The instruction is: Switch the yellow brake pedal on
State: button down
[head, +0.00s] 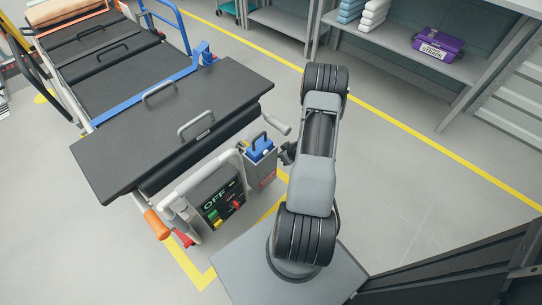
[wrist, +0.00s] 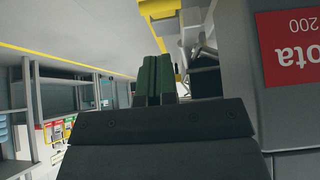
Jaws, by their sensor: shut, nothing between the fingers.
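A dark control panel (head: 221,195) marked OFF sits low at the near end of the trolley in the head view. A small yellow piece (head: 216,225), which looks like the brake pedal, shows at its lower edge, with green and red parts beside it. My gripper (head: 287,153) is at the right of the panel, beside a blue-topped grey box, and partly hidden by my arm. In the wrist view my gripper (wrist: 156,78) has its two green-dark fingers together with nothing between them. Yellow parts show beyond the fingertips there; I cannot tell if they include the pedal.
The grey box (head: 261,164) with a blue top stands between panel and gripper. Its red label (wrist: 289,47) is close at right in the wrist view. A grey handle with an orange grip (head: 157,224) juts beside the panel. Open floor (head: 400,170) lies to the right.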

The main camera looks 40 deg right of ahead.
jog(key=shift+a, duration=0.1)
jog(key=b+x, duration=0.4)
jog(key=x, duration=0.6)
dwell(0.5)
